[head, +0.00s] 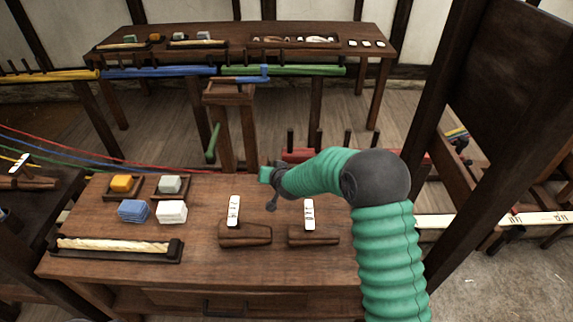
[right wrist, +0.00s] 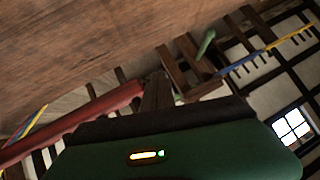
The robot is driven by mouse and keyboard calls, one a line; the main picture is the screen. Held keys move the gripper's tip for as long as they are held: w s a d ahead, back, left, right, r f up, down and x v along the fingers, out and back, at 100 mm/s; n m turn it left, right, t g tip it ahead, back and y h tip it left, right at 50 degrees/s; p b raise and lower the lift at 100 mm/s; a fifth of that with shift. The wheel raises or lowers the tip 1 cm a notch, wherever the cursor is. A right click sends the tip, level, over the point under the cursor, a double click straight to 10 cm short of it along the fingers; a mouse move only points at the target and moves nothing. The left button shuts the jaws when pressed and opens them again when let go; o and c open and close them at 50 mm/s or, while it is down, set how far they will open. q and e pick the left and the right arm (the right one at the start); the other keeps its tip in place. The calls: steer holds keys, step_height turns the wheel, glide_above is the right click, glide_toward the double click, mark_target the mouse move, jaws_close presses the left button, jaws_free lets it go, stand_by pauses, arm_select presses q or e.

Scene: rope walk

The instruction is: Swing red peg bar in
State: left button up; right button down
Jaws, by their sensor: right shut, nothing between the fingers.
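The red peg bar (head: 298,155) shows in the head view behind the front bench, partly hidden by my right arm, with dark upright pegs above it. In the right wrist view the red bar (right wrist: 100,115) runs slantwise at the left, partly covered by my dark green wrist housing. My right gripper (head: 268,188) is shut and empty at the end of the teal arm, above the back edge of the bench. It appears apart from the red bar, though depth is hard to judge. My left gripper is in neither view.
Yellow (head: 50,76), blue (head: 160,71) and green (head: 310,70) peg bars line up before the back table (head: 225,55). A wooden post (head: 230,95) stands midway. The front bench (head: 205,265) holds colored blocks, a rope tray (head: 118,250) and two tag stands. A dark frame rises right.

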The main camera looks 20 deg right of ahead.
mark_target(286, 160)
steer(key=s+a+r+m+t+h, duration=0.1)
steer(key=s+m+h, duration=0.1)
steer(key=s+m, duration=0.6)
steer(key=s+a+r+m+t+h, duration=0.1)
steer(key=s+m+h, duration=0.2)
steer(key=s+m, duration=0.5)
steer(key=shift+a+m+t+b, duration=0.3)
steer(key=shift+m+b, duration=0.05)
steer(key=shift+m, duration=0.35)
steer(key=x, duration=2.3)
steer(key=shift+w+d+r, duration=0.25)
steer(key=shift+r, duration=0.05)
steer(key=shift+w+d, duration=0.15)
steer(key=shift+w, duration=0.15)
